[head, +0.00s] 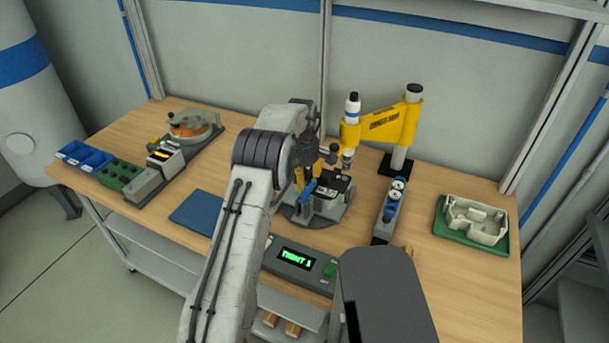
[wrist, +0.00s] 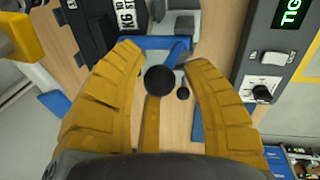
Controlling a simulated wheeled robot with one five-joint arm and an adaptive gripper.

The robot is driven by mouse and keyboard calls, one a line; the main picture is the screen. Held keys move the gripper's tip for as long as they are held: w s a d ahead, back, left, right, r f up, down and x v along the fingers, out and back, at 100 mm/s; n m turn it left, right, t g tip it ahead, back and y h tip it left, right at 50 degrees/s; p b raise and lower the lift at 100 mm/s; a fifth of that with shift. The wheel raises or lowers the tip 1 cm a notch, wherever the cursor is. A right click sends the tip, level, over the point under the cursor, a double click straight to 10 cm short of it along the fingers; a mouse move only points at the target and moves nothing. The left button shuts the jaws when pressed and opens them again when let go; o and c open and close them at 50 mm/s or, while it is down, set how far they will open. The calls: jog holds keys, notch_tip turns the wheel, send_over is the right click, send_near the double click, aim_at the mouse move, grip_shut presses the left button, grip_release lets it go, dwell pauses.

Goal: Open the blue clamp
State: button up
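The blue clamp (head: 308,190) stands on a round grey base in the middle of the bench, partly hidden by my arm. In the wrist view its blue part (wrist: 165,43) lies just beyond my fingertips. A round black knob (wrist: 160,80) shows between my fingers, with a smaller black ball to its right; I cannot tell whether the fingers touch the knob. My gripper (head: 304,177) has yellow fingers, and it also shows in the wrist view (wrist: 160,58). The fingers are spread wide apart, one on each side of the knob.
A control box (head: 296,258) with a green lit display stands in front of the clamp. A yellow arm on a post (head: 398,158) stands behind right. A green tray (head: 440,225) holds a pale casting (head: 474,222). A blue mat (head: 198,212) lies left, with bare bench around it.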

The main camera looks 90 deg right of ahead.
grip_shut()
jog(key=shift+s+f+b, duration=0.1)
jog(key=shift+f+b, duration=0.05)
jog(key=shift+b, duration=0.3)
jog(key=shift+a, duration=0.1)
